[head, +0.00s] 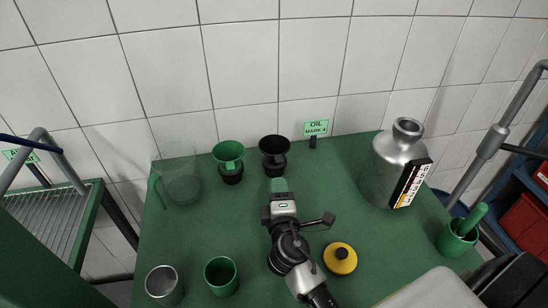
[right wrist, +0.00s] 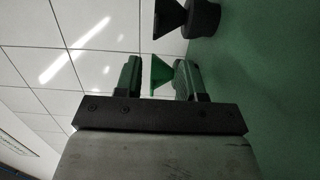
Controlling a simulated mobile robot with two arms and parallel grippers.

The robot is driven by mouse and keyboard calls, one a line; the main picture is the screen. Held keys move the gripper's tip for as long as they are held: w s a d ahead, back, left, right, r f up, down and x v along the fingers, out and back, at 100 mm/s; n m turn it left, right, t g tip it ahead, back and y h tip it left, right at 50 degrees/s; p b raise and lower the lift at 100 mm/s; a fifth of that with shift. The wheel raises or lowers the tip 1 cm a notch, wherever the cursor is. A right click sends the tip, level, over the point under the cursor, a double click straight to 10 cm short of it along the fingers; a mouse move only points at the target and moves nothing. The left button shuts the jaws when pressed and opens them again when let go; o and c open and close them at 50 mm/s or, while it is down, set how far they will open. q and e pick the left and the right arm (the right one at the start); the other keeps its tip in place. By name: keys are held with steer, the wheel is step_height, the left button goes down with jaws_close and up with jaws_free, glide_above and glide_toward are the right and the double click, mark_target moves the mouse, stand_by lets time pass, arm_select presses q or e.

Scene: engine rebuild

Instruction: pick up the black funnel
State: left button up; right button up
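The black funnel (head: 275,144) sits upright in a dark holder at the back of the green table, beside the green funnel (head: 228,151). My right gripper (head: 279,184) is in front of the black funnel, apart from it, with its arm reaching from the lower right. In the right wrist view the fingers (right wrist: 157,78) are open and hold nothing. The black funnel (right wrist: 169,17) shows there at the top edge, partly cut off. The green funnel (right wrist: 161,73) shows in the gap between the fingers, its lower part hidden by one finger. My left gripper is not in view.
A clear jug (head: 182,180) stands left of the funnels, a metal bottle (head: 383,170) to the right. An OIL sign (head: 316,128) stands behind. A metal cup (head: 163,284), green cup (head: 221,276), yellow disc (head: 340,258) and green mortar (head: 455,241) are nearer the front.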

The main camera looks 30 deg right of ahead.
mark_target(276, 160)
steer(key=p+x, duration=0.1)
steer(key=x, duration=0.2)
steer(key=p+x, duration=0.1)
steer(key=x, duration=0.5)
steer(key=shift+w+d+r+p, duration=0.15)
steer(key=shift+d+r+p, duration=0.15)
steer(key=shift+p, duration=0.1)
steer(key=shift+w+d+f, duration=0.1)
steer(key=shift+w, duration=0.35)
jaws_close()
